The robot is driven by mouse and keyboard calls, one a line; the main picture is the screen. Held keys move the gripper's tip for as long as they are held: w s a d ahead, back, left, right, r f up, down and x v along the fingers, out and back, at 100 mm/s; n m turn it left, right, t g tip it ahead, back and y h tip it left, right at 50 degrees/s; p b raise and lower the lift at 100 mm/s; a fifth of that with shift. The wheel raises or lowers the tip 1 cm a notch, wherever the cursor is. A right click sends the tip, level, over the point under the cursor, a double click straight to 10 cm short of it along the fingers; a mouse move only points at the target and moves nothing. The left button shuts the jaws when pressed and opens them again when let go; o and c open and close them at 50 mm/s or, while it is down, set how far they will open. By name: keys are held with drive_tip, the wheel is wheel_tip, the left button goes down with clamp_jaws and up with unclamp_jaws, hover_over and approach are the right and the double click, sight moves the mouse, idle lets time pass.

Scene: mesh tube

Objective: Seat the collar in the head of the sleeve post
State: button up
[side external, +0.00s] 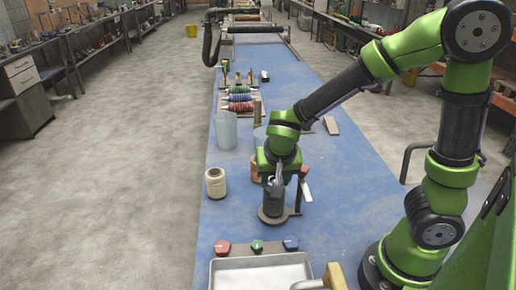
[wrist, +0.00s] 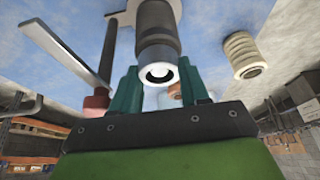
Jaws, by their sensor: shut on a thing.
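My gripper (side external: 274,178) points down over the sleeve post (side external: 272,204), a dark upright cylinder on a grey base plate (side external: 290,215). In the wrist view my teal fingers (wrist: 158,82) are shut on the collar (wrist: 158,73), a short ring with a bright white rim. The dark grey sleeve post (wrist: 157,28) lines up behind the collar there. The collar looks at or very close to the post's head. The fingers and collar hide the joint, so I cannot tell how deep it sits. In the side view my gripper hides the collar.
A red-hubbed stand with a pale lever (side external: 304,185) rises close to the right of my gripper; the lever (wrist: 72,55) shows in the wrist view. A cream ribbed spool (side external: 215,183) stands left. A grey tray (side external: 262,271) and coloured knobs are in front. Cups and bobbins stand behind.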

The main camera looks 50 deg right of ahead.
drive_tip(key=shift+f, duration=0.1)
drive_tip(key=o, duration=1.1)
drive_tip(key=shift+o, duration=0.2)
drive_tip(key=v, duration=1.2)
drive_tip(key=s+d+r+n+t+y, duration=0.1)
drive_tip(key=s+r+n+t+y, duration=0.2)
drive_tip(key=s+n+t+y, duration=0.1)
drive_tip(key=shift+s+n+y, duration=0.5)
drive_tip(key=shift+s+y, duration=0.1)
drive_tip(key=shift+s, duration=0.6)
drive_tip(key=shift+d, duration=0.15)
